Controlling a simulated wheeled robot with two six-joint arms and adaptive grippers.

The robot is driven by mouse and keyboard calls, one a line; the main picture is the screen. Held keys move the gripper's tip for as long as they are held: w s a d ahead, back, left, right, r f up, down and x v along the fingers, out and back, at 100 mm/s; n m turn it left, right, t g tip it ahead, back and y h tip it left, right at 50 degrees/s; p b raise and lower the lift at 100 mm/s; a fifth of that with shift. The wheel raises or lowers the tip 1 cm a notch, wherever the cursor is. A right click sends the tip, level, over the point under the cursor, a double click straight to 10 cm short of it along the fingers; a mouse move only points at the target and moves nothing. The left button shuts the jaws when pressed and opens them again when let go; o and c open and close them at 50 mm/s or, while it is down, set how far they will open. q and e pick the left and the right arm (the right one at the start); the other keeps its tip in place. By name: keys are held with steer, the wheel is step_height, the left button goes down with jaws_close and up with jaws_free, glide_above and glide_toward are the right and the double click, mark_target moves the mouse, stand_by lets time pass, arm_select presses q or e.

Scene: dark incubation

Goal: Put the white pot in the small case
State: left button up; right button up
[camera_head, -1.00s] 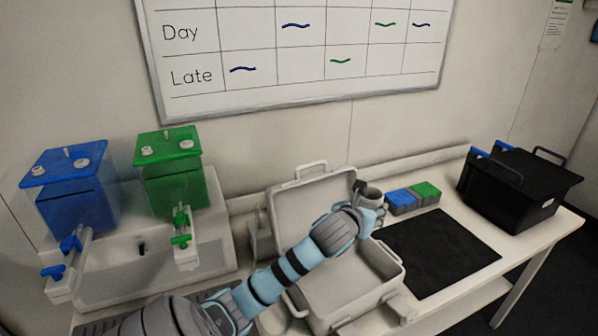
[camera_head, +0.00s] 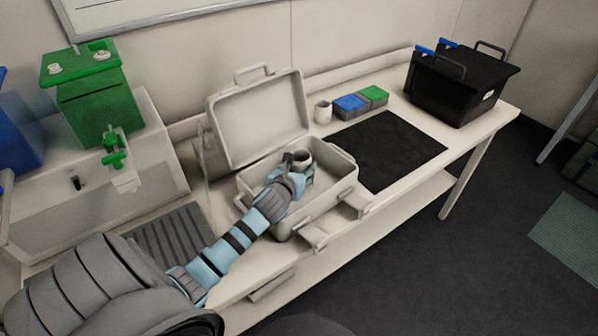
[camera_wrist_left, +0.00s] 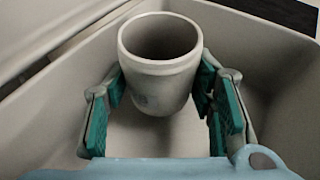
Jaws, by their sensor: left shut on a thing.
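The small case (camera_head: 345,190) is a pale grey box on the bench, with its lid (camera_head: 258,115) standing open at the back. My left gripper (camera_head: 297,170) reaches into the open case from the front left. It is shut on a white pot (camera_head: 303,157), a small open-topped cup held upright. In the left wrist view the white pot (camera_wrist_left: 160,85) sits between the teal finger pads, with the case walls around it. Whether its base touches the case floor is hard to tell. My right gripper is not in view.
A second pale pot (camera_head: 323,112) stands behind the case, beside blue (camera_head: 350,104) and green (camera_head: 373,95) blocks. A dark mat (camera_head: 395,150) lies bare to the right. A black crate (camera_head: 455,90) stands at the far right. A green-lidded container (camera_head: 95,100) stands left.

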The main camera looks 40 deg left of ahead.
arm_select(q)
steer(key=shift+r, duration=0.1)
steer(key=shift+f, duration=0.35)
steer(key=shift+f, duration=0.25)
steer(key=o, duration=1.2)
steer(key=shift+r, duration=0.15)
steer(key=p+v, duration=0.3)
steer(key=v, duration=0.9)
steer(key=shift+r, duration=0.4)
